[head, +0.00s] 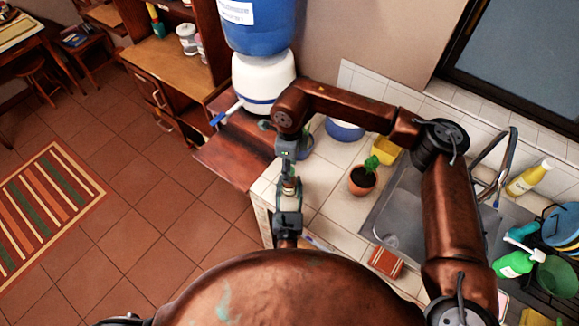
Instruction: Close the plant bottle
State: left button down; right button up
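A small bottle, apparently the plant bottle (290,186), shows in the head view between my two grippers, near the left edge of the tiled counter. My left gripper (289,194) reaches up from below, and its fingers are around the bottle. My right gripper (289,174) comes down from above, at the bottle's top. Its fingertips are too small and overlapped to tell whether they hold a cap. The bottle's opening and any lid are hidden between the grippers.
A potted plant (363,180) stands on the counter, beside the sink (402,215). A yellow container (386,151) and a blue-and-white bowl (344,130) are behind it. A large water dispenser (262,80) stands at the back. Bottles and dishes crowd the right side.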

notch_tip(320, 180, up, 12)
dwell(0.6)
pick_arm(q)
jog(key=c, duration=1.2)
grip_release()
jog(key=s, duration=1.2)
jog(key=shift+a, duration=0.3)
